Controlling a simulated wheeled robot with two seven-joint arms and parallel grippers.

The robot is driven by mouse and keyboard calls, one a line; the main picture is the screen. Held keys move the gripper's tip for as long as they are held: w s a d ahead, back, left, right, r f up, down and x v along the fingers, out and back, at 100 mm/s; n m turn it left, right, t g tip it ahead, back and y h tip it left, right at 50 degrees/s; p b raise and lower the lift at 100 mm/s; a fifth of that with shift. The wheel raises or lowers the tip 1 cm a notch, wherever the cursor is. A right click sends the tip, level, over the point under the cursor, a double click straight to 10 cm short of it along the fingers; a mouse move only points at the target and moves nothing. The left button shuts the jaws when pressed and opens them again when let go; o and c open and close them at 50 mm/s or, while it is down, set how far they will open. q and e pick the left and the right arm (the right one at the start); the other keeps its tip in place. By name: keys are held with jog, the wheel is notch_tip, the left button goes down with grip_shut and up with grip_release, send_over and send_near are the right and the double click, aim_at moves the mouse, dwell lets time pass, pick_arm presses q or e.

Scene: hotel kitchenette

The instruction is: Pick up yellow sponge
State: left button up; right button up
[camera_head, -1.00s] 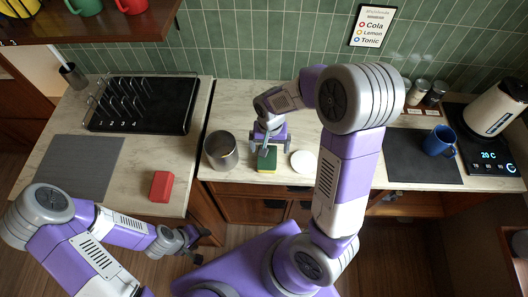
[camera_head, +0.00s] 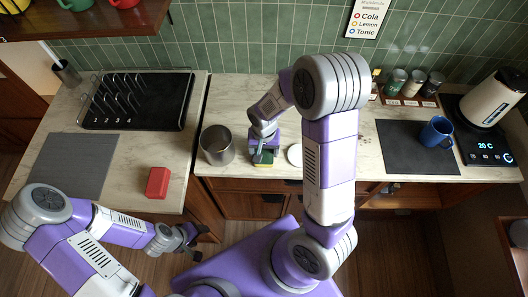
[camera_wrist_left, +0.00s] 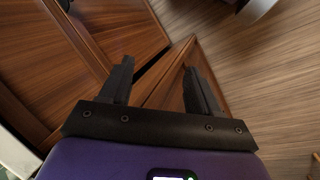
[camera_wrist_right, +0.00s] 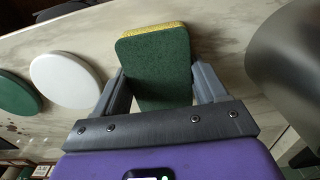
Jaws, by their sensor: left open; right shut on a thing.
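The sponge (camera_head: 264,162) is at the front part of the counter, right of the metal canister. In the right wrist view, the sponge (camera_wrist_right: 160,68) shows a dark green face and a thin yellow edge. My right gripper (camera_head: 263,156) is shut on it, with a finger at each side; the wrist view shows this grip (camera_wrist_right: 165,85). I cannot tell whether the sponge touches the counter. My left gripper (camera_head: 196,243) is open and empty, low in front of the cabinets; its fingers (camera_wrist_left: 160,85) stand apart in the left wrist view.
A metal canister (camera_head: 218,146) stands left of the sponge, and a white disc (camera_head: 295,156) lies right of it. A green disc (camera_wrist_right: 15,95) lies beyond the white one. A red block (camera_head: 158,182), dish rack (camera_head: 136,103) and blue mug (camera_head: 436,131) stand farther off.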

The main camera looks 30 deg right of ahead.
aim_at(264, 151)
jog(key=shift+c, duration=0.5)
notch_tip(264, 151, up, 10)
jog(key=shift+r+p, duration=0.1)
jog(key=shift+p, duration=0.75)
jog(key=shift+c, duration=0.6)
